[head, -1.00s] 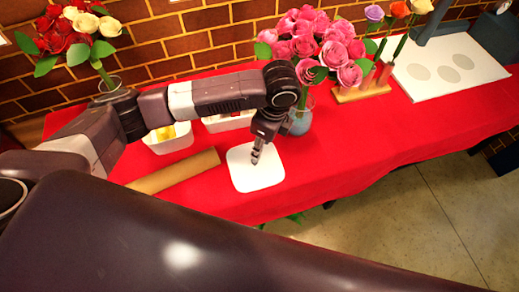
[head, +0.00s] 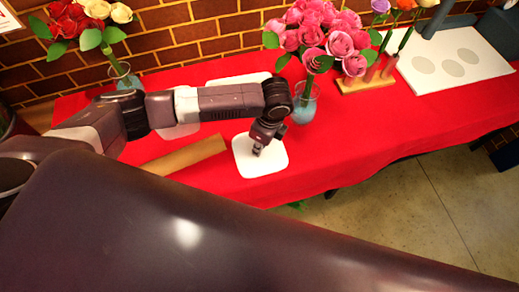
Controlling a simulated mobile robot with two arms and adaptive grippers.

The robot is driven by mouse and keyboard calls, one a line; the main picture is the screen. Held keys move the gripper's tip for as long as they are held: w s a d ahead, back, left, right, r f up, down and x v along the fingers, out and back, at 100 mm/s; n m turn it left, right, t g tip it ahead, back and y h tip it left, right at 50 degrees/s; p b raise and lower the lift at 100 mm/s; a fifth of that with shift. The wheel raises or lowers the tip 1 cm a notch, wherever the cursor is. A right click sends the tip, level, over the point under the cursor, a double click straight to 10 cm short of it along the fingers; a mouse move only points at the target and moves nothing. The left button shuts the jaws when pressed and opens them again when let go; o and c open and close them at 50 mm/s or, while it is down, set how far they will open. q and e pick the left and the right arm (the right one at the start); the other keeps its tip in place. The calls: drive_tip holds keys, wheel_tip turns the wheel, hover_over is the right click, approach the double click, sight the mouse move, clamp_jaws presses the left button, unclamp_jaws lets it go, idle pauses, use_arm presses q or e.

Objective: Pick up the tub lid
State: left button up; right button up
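A flat white square with rounded corners, which looks like the tub lid (head: 272,163), lies on the red tablecloth near its front edge. My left gripper (head: 257,152) points down over its middle, with the fingertips at or just above its surface. I cannot tell whether they touch it. The fingers are small and seen close together, so their opening is unclear. The lid appears flat on the cloth. My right gripper is not in view.
A brown paper roll (head: 187,156) lies left of the lid. A glass vase (head: 304,104) of pink roses stands close behind the gripper. A wooden flower rack (head: 367,80) and a white board (head: 450,60) are at the right. Red cloth right of the lid is clear.

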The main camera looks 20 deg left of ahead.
use_arm(q)
clamp_jaws()
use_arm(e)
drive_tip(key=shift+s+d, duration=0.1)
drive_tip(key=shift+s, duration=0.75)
use_arm(q)
drive_tip(key=shift+r, duration=0.1)
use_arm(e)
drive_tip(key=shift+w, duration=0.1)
